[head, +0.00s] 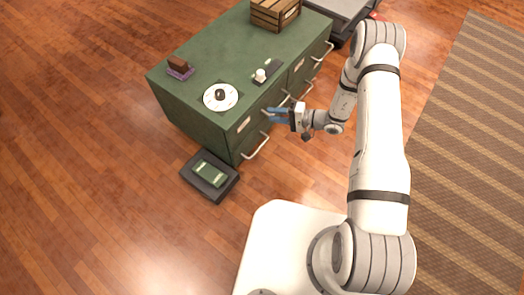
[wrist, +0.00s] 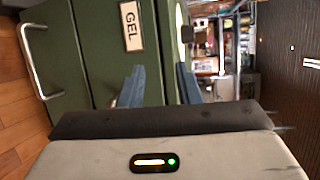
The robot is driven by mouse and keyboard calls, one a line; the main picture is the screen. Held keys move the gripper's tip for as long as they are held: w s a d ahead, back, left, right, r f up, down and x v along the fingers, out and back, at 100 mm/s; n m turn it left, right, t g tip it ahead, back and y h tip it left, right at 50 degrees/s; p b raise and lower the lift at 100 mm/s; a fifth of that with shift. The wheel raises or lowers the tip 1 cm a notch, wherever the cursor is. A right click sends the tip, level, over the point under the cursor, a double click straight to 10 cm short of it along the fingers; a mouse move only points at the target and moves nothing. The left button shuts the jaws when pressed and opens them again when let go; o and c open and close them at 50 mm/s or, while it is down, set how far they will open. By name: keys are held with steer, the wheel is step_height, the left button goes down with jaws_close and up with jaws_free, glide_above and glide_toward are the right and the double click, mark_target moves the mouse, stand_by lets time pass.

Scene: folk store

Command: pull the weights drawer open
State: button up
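The green cabinet (head: 208,126) has drawer fronts with metal bar handles and pale labels. An upper drawer handle (head: 288,99) shows just beside my gripper (head: 270,115). In the wrist view, one green front carries a label reading "GEL" (wrist: 132,26), and a lower bar handle (wrist: 32,62) shows at the left. No label naming weights is readable. The blue fingers of my gripper (wrist: 160,85) are apart, with nothing seen held between them. They are close to the upper front; whether they touch or straddle its handle cannot be told. The drawers look shut.
On the cabinet top are a white dial plate (head: 211,100), a purple-based brown block (head: 180,67), a dark tray (head: 272,70) and a wooden crate (head: 276,14). A dark floor tray (head: 225,190) holds a green item. A striped rug (head: 475,140) lies right.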

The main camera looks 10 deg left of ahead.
mark_target(261, 145)
step_height(261, 145, down, 24)
steer(key=s+d+m+t+h+b, duration=0.1)
steer(key=s+m+t+b, duration=0.2)
steer(key=t+b, duration=0.2)
steer(key=b+x, duration=0.1)
steer(key=x, duration=0.2)
steer(key=b+x, duration=0.2)
steer(key=x, duration=0.2)
steer(key=shift+w+f, duration=0.1)
steer(key=shift+w, duration=0.15)
jaws_close()
